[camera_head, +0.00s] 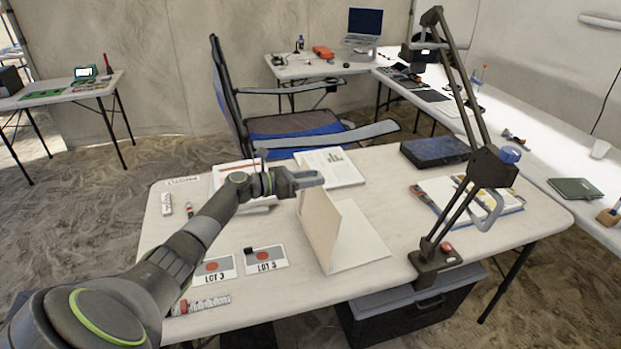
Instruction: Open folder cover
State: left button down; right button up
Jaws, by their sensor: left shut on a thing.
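The fingertips hide part of that edge. My left arm reaches in from the lower left across the table. My right gripper does not show.
The white table (400,180) holds cards marked LOT (266,260), an open booklet (330,168), a dark blue case (435,151) and a clamped lamp arm (455,215) right of the folder. A folding chair (290,125) stands behind.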

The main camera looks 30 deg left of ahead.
pick_arm(q)
jog(key=shift+s+f, duration=0.1)
jog(key=shift+f, duration=0.3)
jog(key=c, duration=1.1)
grip_release()
jog(key=shift+c, duration=0.2)
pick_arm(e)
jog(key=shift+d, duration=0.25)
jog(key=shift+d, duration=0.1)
pick_arm(q)
jog(key=shift+s, duration=0.1)
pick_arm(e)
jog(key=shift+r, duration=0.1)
pick_arm(q)
jog(key=shift+r+p+v, duration=0.25)
jog(key=shift+p+v, duration=0.7)
jog(key=shift+v, duration=2.35)
jog(key=shift+r+p+v, duration=0.3)
jog(key=shift+p+v, duration=0.7)
jog(key=shift+v, duration=2.3)
jog(key=shift+r+p+v, duration=0.25)
jog(key=shift+p+v, duration=0.7)
jog(key=shift+v, duration=2.3)
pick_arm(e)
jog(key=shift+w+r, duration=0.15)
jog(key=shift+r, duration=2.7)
